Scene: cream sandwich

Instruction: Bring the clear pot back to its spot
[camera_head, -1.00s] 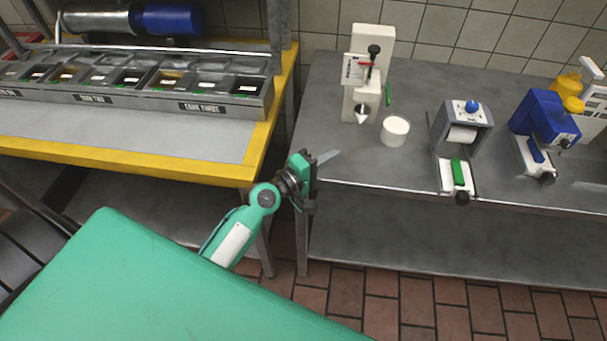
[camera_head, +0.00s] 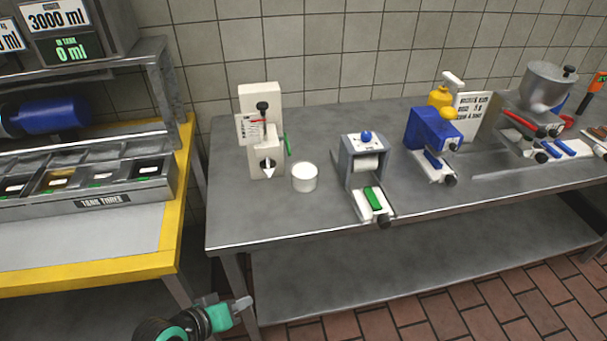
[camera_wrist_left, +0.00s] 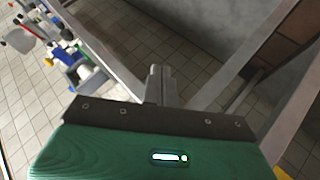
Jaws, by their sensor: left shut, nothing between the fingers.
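A small round pot (camera_head: 304,178) with white contents or white walls stands upright on the grey metal table (camera_head: 300,228). It is just right of the cream-coloured dispenser (camera_head: 262,130), apart from its nozzle; I cannot tell whether its walls are clear. My left gripper (camera_head: 244,303) is low in the head view, in front of and below the table's front left corner. It is shut and empty, well away from the pot. Its closed fingers also show in the left wrist view (camera_wrist_left: 157,80). My right gripper is in neither view.
Right of the pot stand a grey roller device (camera_head: 362,160), a blue machine (camera_head: 432,138) and a machine with a metal hopper (camera_head: 548,85). A yellow-edged counter with tanks (camera_head: 85,192) is at left. The table's front strip is mostly clear.

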